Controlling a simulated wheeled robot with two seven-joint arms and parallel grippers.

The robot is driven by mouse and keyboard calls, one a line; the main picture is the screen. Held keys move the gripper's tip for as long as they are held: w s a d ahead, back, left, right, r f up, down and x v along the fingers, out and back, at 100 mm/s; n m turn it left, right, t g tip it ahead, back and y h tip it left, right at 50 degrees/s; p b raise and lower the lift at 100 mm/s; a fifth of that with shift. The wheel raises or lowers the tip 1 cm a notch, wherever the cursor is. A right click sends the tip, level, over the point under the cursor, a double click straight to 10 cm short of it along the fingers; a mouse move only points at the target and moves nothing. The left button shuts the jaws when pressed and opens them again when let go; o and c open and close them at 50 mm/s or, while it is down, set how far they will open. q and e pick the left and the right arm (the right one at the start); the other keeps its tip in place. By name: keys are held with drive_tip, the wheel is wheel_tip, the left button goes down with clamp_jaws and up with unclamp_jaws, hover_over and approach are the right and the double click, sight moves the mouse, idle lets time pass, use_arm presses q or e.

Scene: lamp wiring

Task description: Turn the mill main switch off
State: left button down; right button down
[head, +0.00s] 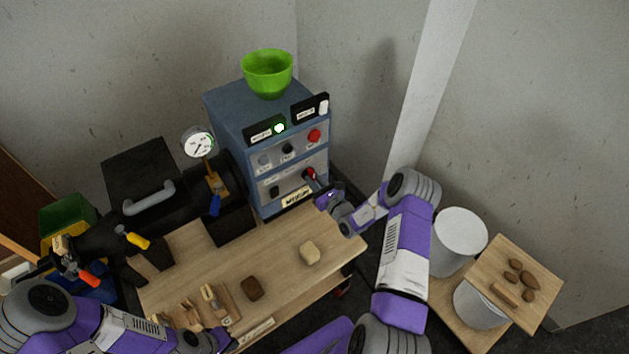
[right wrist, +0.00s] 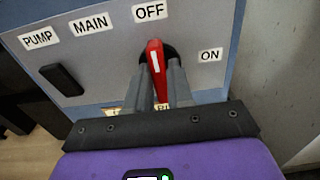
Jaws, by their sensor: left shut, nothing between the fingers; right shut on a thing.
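The main switch is a red handle with a white line (right wrist: 155,58) on the grey panel of a blue cabinet (head: 232,110). In the right wrist view its tip points up toward the OFF label (right wrist: 150,12); the ON label (right wrist: 210,55) is to its right. The switch also shows in the head view (head: 310,173). My right gripper (right wrist: 160,85) is shut on the red handle, one finger on each side, hiding its lower part. My left gripper (head: 222,342) is low in the head view, shut and empty, at the bench's front edge.
A black pump switch (right wrist: 62,79) sits left of the red handle. A lit lamp (head: 279,128), red button (head: 314,136) and green bowl (head: 268,72) are higher on the cabinet. The bench (head: 290,285) holds two small blocks. White buckets (head: 459,235) stand at right.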

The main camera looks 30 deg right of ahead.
drive_tip(key=c, duration=1.1)
unclamp_jaws()
drive_tip(key=shift+s, duration=0.1)
drive_tip(key=s, duration=0.7)
drive_tip(key=shift+s+d, duration=0.2)
drive_tip(key=shift+d, duration=0.1)
